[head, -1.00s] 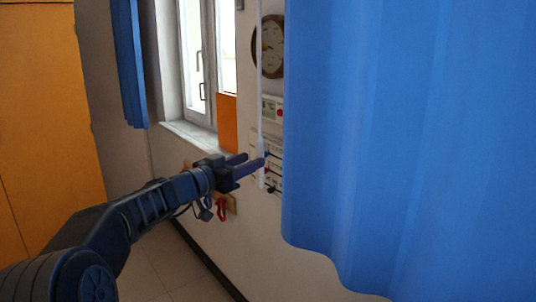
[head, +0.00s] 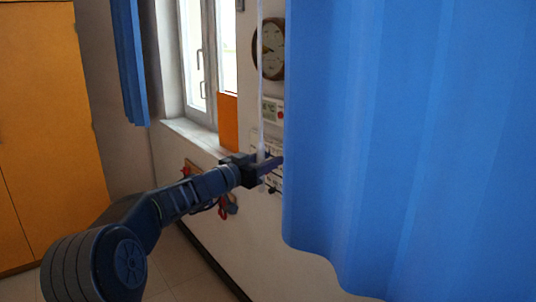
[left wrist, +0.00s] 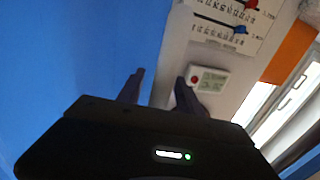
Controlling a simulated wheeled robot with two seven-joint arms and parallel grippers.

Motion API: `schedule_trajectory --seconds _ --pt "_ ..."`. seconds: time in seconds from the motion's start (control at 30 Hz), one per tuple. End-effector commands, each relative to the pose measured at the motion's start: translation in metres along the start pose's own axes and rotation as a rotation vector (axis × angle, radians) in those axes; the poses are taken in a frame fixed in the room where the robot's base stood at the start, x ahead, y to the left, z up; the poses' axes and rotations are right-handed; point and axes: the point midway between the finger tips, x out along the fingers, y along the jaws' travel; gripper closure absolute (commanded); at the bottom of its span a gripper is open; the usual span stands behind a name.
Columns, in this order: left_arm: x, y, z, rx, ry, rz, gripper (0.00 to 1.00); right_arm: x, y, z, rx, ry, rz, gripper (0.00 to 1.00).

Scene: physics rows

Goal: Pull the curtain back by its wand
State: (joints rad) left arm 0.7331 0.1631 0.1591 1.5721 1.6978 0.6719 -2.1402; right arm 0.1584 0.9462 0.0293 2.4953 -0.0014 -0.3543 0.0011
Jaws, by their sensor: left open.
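The blue curtain (head: 405,140) hangs down the right side of the head view and fills the left of the left wrist view (left wrist: 70,50). Its wand (head: 260,70) is a thin, pale vertical rod just left of the curtain's edge. My left gripper (head: 272,164) is open at the wand's lower part, its fingers pointing towards the curtain's edge. The wand's lower end shows just below the gripper. My right gripper is not in view.
Behind the wand, the wall carries a round clock (head: 270,48), a small white panel (head: 271,110) and a chart. A window (head: 208,60) with a sill and an orange board (head: 228,122) is left of them. An orange cabinet (head: 40,130) stands far left.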

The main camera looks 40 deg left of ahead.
Motion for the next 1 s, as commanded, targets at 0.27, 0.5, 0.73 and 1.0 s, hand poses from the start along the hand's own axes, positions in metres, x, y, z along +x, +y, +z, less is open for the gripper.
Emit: schedule_trajectory --seconds 0.27,0.5,0.73,1.0 --pt "0.0042 -0.0002 0.0007 0.0 0.0 -0.001 0.58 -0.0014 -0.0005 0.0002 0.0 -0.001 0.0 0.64" --pt "0.004 -0.0001 0.0006 0.0 0.0 -0.001 0.73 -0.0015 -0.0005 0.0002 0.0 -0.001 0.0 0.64" --pt "0.0039 -0.0001 0.0006 -0.001 0.0 -0.001 0.92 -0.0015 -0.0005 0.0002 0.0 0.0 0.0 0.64" --pt "0.0039 -0.0001 0.0006 -0.001 0.0 -0.001 1.0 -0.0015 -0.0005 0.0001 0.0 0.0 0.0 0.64"
